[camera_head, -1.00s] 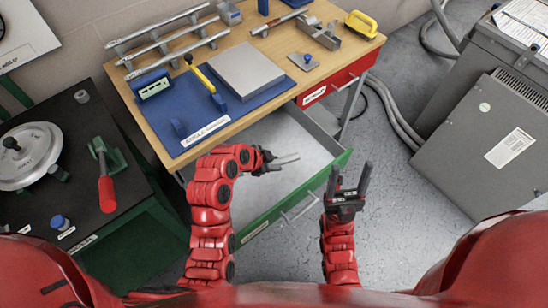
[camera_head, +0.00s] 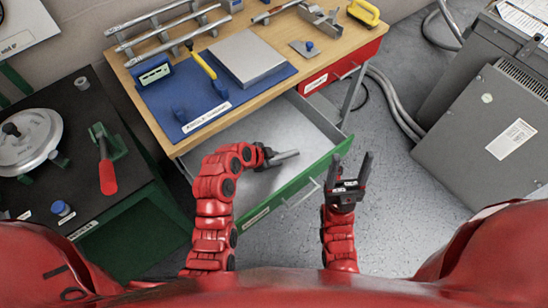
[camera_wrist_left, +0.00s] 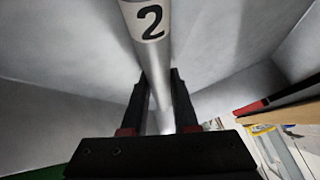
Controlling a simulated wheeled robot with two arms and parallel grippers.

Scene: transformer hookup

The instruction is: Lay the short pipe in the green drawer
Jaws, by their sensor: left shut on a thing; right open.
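The green drawer (camera_head: 262,216) is pulled open below the workbench, with a pale grey interior. My left gripper (camera_head: 272,158) is over or inside the drawer's opening and is shut on the short pipe (camera_head: 286,155), a grey metal tube. The left wrist view shows the pipe (camera_wrist_left: 151,45) with a white label reading 2, between the two dark fingers (camera_wrist_left: 158,85), with grey drawer walls around. I cannot tell whether the pipe touches the drawer floor. My right gripper (camera_head: 352,172) is open and empty, just right of the drawer's front.
The wooden workbench (camera_head: 262,87) holds a blue mat (camera_head: 192,108), a grey plate (camera_head: 246,57) and several pipes on a rack (camera_head: 165,27). A red drawer (camera_head: 345,72) is at its right. A dark bench (camera_head: 50,105) stands left, a grey cabinet (camera_head: 475,150) right.

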